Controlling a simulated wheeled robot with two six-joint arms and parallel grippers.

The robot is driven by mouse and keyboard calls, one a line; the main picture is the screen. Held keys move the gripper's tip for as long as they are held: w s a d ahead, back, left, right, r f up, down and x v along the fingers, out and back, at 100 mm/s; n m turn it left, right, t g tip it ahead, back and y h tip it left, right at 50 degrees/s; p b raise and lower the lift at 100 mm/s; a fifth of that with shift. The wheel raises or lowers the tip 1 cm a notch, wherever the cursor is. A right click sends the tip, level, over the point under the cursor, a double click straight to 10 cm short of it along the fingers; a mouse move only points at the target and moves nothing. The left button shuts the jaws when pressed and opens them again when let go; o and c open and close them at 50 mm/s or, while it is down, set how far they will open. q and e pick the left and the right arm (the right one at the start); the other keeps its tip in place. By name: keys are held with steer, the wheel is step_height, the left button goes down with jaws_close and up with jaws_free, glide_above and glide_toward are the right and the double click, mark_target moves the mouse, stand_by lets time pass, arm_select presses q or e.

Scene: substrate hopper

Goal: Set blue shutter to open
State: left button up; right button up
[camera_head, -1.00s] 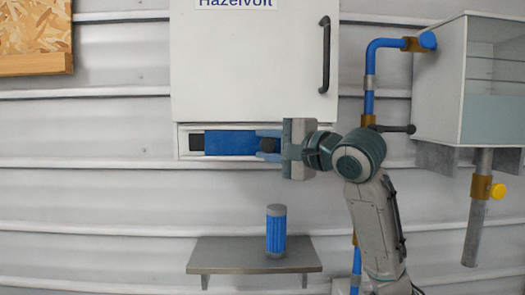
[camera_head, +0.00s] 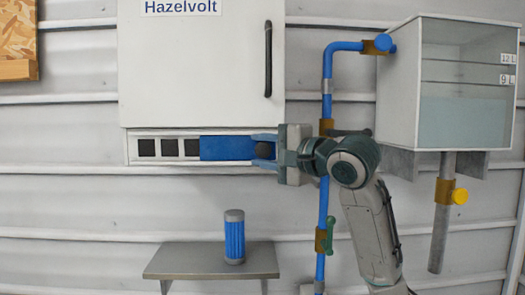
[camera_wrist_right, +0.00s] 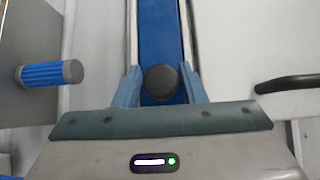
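The blue shutter (camera_head: 227,148) is a blue panel in the white slot frame under the cabinet marked Hazelvolt. It sits toward the right part of the slot, and several dark square openings (camera_head: 170,148) show uncovered to its left. My right gripper (camera_head: 264,148) has its blue fingers on both sides of the shutter's round dark knob (camera_wrist_right: 161,81), seeming to touch it. The shutter also shows in the right wrist view (camera_wrist_right: 160,30), running away from the knob. The slot's right end is hidden behind the gripper. My left gripper is not in view.
A grey shelf (camera_head: 200,262) with a blue ribbed cylinder (camera_head: 234,238) stands below. A blue pipe (camera_head: 326,90) with valves runs up behind my right arm. A clear-fronted tank (camera_head: 450,90) is at the right. The cabinet has a dark handle (camera_head: 268,60).

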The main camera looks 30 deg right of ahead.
steer(key=shift+o, duration=1)
steer(key=shift+s+d, duration=0.2)
steer(key=shift+s+b, duration=0.35)
steer(key=shift+b, duration=0.05)
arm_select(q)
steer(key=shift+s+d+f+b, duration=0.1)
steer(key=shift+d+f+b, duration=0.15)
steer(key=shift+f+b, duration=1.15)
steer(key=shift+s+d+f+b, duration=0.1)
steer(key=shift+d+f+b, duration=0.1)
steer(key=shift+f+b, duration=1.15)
arm_select(e)
steer(key=v, duration=1)
steer(key=shift+d, duration=0.2)
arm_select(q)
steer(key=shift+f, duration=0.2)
